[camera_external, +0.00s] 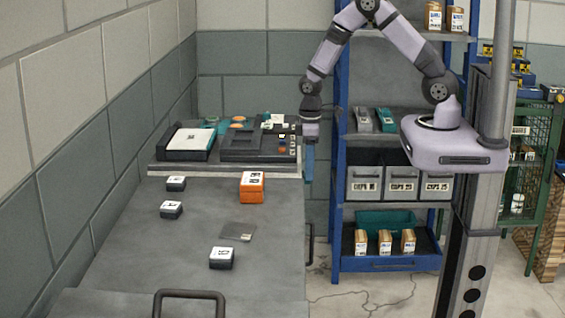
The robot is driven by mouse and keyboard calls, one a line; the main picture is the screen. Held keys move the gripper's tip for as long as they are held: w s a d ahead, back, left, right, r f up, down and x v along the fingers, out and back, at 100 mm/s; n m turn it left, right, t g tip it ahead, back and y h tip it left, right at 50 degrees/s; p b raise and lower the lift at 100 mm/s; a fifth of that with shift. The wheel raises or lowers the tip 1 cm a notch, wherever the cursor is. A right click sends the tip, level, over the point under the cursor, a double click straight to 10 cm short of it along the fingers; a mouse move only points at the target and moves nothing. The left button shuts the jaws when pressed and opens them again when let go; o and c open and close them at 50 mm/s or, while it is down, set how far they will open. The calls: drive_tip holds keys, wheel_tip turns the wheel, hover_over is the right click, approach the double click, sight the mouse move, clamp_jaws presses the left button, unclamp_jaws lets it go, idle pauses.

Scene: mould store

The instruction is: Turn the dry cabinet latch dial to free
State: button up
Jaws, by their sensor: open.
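My gripper (309,178) hangs pointing down beside the right end of the raised ledge at the back of the grey bench. Its blue fingers are open, and I see nothing between them. A dark panel unit (250,146) with small buttons or knobs at its right side stands on the ledge, just left of my gripper. I cannot make out a latch dial or its setting at this size. A green mesh-fronted cabinet (522,175) stands at the far right; no dial can be told on it either.
An orange labelled box (252,188), small dark labelled blocks (171,209) and a flat grey plate (238,232) lie on the bench (140,262). A blue shelf rack (341,225) with bins stands right of my gripper. Much of the bench front is clear.

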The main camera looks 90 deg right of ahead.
drive_tip(key=shift+f, duration=0.95)
drive_tip(key=c, duration=1)
drive_tip(key=shift+c, duration=0.2)
